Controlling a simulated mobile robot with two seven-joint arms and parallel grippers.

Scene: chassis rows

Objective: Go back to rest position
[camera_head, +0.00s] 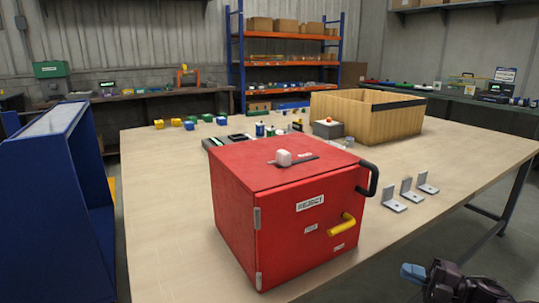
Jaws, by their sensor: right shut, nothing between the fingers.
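My right gripper (428,278) shows at the lower right corner, dark with a blue fingertip. It is shut and empty, in front of the table's near right edge and apart from everything on it. My left gripper is not in view. A red box labelled REJECT (285,205) stands on the wooden table (165,235). Its front door with the yellow handle (342,225) looks closed. A black handle (368,180) sits on its right side and a small white knob (283,157) on its lid.
Several grey L-shaped brackets (394,202) stand right of the red box. A wooden crate (385,118) and small coloured blocks (189,125) stand farther back. A tall blue panel (50,215) is at the left. The table's right side is mostly clear.

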